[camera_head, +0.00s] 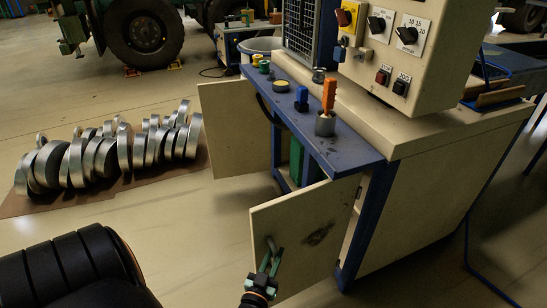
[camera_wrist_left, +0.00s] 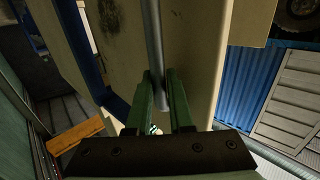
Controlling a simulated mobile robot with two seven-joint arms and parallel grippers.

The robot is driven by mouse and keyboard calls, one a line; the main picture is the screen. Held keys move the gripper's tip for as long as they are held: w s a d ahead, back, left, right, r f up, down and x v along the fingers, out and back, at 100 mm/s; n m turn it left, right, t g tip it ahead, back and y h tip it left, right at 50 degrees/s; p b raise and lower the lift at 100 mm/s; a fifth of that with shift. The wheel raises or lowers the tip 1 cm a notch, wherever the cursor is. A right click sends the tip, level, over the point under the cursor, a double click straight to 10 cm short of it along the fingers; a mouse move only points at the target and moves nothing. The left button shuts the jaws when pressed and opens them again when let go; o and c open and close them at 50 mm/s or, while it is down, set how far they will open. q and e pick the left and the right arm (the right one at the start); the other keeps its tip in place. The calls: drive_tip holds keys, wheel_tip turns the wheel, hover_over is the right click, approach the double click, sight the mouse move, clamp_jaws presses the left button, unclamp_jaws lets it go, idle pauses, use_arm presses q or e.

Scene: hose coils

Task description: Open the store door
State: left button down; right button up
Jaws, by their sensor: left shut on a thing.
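A cream cabinet door (camera_head: 300,240) hangs at the near side of the blue-and-cream machine bench and stands swung outward. It has a dark smudge and a bar handle (camera_head: 271,243). My left gripper (camera_head: 270,262) is shut on this handle. In the left wrist view, the green fingers (camera_wrist_left: 160,80) close around the grey handle bar (camera_wrist_left: 154,45), with the door face (camera_wrist_left: 200,40) just behind. A second cream door (camera_head: 235,128), farther off, also stands open. Between the doors, a green object (camera_head: 297,160) shows inside the cabinet. My right gripper is not in view.
The bench top (camera_head: 320,130) carries knobs and an orange-handled tool (camera_head: 328,95); a control box (camera_head: 405,45) stands above. Several metal coils (camera_head: 110,155) lie on a brown mat (camera_head: 120,185) at left. Floor between mat and doors is clear.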

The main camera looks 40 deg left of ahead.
use_arm(q)
drive_tip(key=shift+w+d+r, duration=0.1)
drive_tip(key=shift+w+d, duration=0.05)
drive_tip(key=shift+d, duration=0.3)
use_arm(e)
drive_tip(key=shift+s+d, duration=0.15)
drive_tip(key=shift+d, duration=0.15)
use_arm(q)
drive_tip(key=c, duration=1.1)
unclamp_jaws()
drive_tip(key=shift+o, duration=0.2)
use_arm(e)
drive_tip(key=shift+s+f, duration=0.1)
use_arm(q)
drive_tip(key=shift+s, duration=0.25)
